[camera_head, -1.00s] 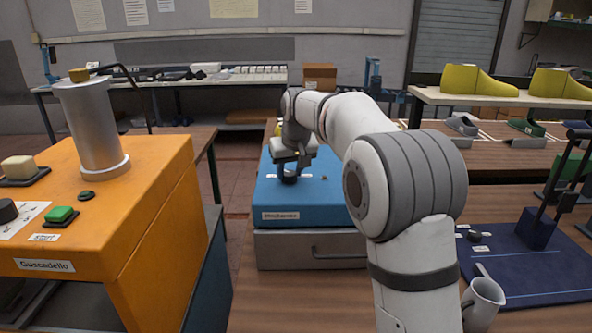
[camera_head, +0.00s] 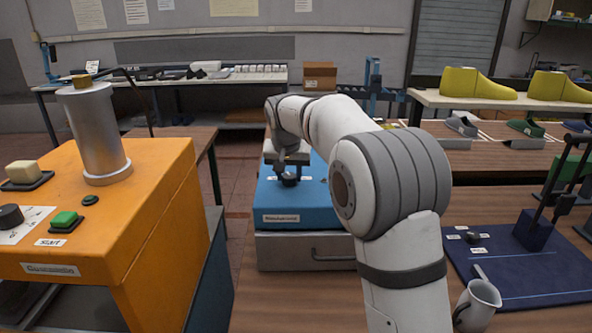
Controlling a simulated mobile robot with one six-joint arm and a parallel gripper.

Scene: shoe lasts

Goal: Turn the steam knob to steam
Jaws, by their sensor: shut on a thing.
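A small black knob (camera_head: 289,180) stands on the top of a blue box-shaped machine (camera_head: 305,216) in the middle of the head view. I take it as the steam knob; its markings are too small to read. My gripper (camera_head: 287,170) comes down onto the knob from above and is shut on it. The jaws hide the knob's upper part, so its pointing direction cannot be told. Small white labels lie beside it, and my arm covers the machine's right side.
An orange machine (camera_head: 150,225) with a silver cylinder (camera_head: 95,135), a black dial (camera_head: 10,217) and a green button (camera_head: 65,219) stands left. Yellow shoe lasts (camera_head: 477,82) sit behind.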

